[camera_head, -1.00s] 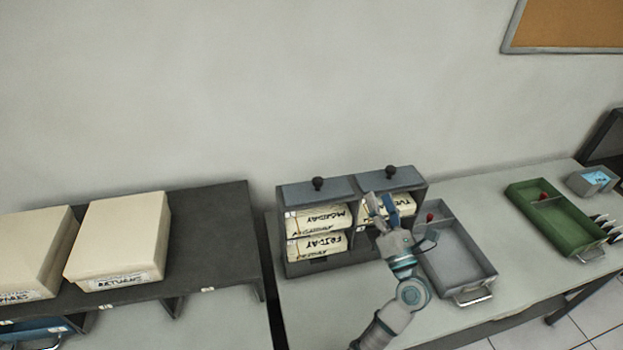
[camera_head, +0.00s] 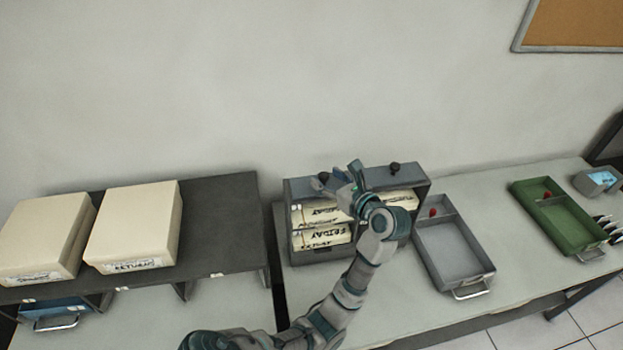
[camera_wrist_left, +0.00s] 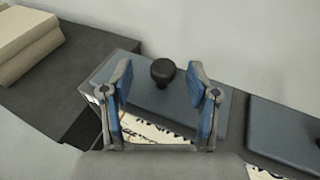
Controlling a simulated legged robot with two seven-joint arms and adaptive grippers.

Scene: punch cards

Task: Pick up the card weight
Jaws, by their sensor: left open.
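The card weight appears to be a grey plate with a black knob (camera_head: 323,177) on top of the left part of the card rack. In the left wrist view the black knob (camera_wrist_left: 163,72) stands on its grey plate (camera_wrist_left: 185,100), between and beyond my fingers. My left gripper (camera_head: 347,174) is open and empty, just right of that knob in the head view; it also shows in the left wrist view (camera_wrist_left: 162,88). A second, similar weight with a black knob (camera_head: 394,168) sits on the right part. My right gripper is not in view.
The grey card rack (camera_head: 318,256) holds labelled card bundles. A grey tray (camera_head: 450,250) and a green tray (camera_head: 575,228) stand to the right. Cream boxes (camera_head: 135,225) sit on a dark shelf (camera_head: 225,220) at left. The wall is close behind.

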